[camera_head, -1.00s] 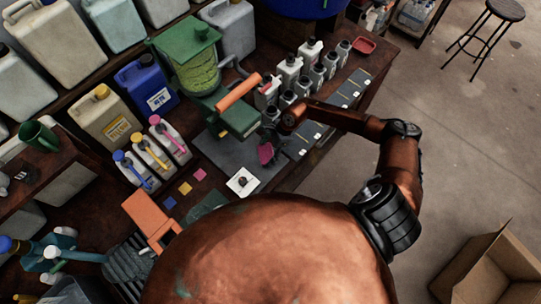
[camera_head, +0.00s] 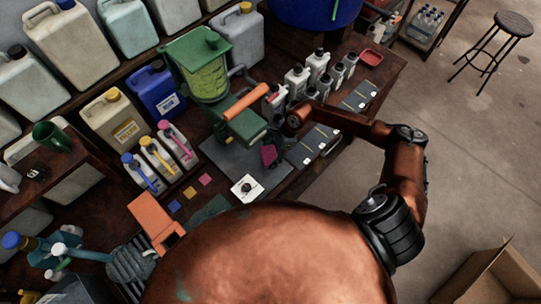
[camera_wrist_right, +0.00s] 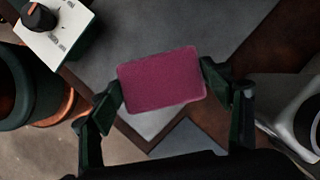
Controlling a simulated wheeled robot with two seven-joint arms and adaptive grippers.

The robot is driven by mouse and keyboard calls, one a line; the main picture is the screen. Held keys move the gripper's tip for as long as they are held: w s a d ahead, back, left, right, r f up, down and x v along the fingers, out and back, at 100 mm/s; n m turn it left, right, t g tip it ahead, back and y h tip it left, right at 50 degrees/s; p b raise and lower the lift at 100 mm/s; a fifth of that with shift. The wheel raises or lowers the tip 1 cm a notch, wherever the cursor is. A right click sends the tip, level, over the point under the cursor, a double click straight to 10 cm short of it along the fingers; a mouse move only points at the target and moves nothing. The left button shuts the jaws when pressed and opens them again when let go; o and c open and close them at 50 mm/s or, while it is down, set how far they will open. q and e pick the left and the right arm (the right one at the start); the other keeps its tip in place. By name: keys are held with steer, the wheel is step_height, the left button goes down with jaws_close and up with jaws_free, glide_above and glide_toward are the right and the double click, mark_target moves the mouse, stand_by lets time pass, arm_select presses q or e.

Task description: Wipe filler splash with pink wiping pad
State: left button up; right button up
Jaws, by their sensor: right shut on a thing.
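The pink wiping pad (camera_head: 269,155) is held by my right gripper (camera_head: 276,143) at the front edge of the green filler machine. In the right wrist view the pad (camera_wrist_right: 161,79) sits between the two dark fingers of the right gripper (camera_wrist_right: 164,84), over a grey mat (camera_wrist_right: 190,30). The filler (camera_head: 212,80) has a green hopper with yellow-green contents and an orange cylinder. I cannot make out a splash; the pad and arm cover part of the mat.
A white dial box (camera_head: 247,188) stands at the mat's front corner. Several small bottles (camera_head: 318,65) stand right of the filler. Jugs (camera_head: 160,158) with coloured handles stand left. Small coloured squares (camera_head: 190,193) lie on the bench. An open cardboard box (camera_head: 490,278) is on the floor.

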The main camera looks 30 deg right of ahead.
steer(key=shift+r+p, duration=0.45)
steer(key=shift+r, duration=0.6)
steer(key=shift+r, duration=0.1)
steer(key=shift+r+p, duration=0.65)
steer(key=shift+r, duration=0.75)
